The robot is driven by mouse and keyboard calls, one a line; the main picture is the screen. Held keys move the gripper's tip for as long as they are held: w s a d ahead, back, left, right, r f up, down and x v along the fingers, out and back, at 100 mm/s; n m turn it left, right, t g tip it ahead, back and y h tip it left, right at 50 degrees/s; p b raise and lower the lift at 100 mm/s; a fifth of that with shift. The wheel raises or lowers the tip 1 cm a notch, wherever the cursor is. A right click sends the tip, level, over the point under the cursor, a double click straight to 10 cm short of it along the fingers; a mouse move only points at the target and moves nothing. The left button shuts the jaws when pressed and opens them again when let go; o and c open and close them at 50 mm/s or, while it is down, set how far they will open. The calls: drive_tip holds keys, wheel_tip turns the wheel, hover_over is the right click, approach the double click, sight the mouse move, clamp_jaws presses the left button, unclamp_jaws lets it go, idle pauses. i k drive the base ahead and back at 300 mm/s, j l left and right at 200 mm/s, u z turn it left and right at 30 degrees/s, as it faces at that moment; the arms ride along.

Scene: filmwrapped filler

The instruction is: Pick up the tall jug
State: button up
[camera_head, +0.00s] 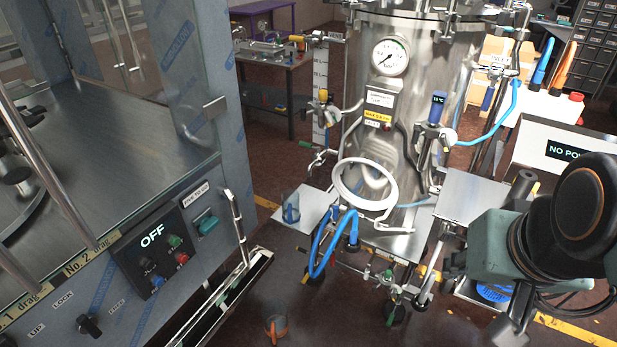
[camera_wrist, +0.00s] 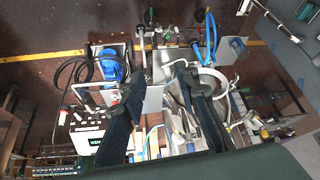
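A bluish-grey jug-like vessel (camera_head: 290,210) stands on a small metal shelf left of the steel tank in the head view. It seems to show also in the wrist view (camera_wrist: 237,45), small, at the upper right. A second vessel with an orange handle or side (camera_head: 276,328) stands low at the bottom edge of the head view. I cannot tell which of them is the tall jug. My gripper (camera_wrist: 160,77) shows its two dark fingers spread apart in the wrist view, with no held thing seen between them. Both vessels are apart from it.
The steel tank (camera_head: 412,115) with gauge, white ring (camera_head: 340,182) and blue hoses (camera_head: 322,250) fills the middle. A grey machine (camera_head: 150,235) with an OFF panel stands at the left. A bare metal shelf (camera_head: 470,195) is right of the tank. Dark floor lies in front.

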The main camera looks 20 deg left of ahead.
sight(274, 310)
drive_tip(key=u, duration=1.25)
drive_tip(key=i+j+z, duration=0.45)
drive_tip(key=i, duration=0.05)
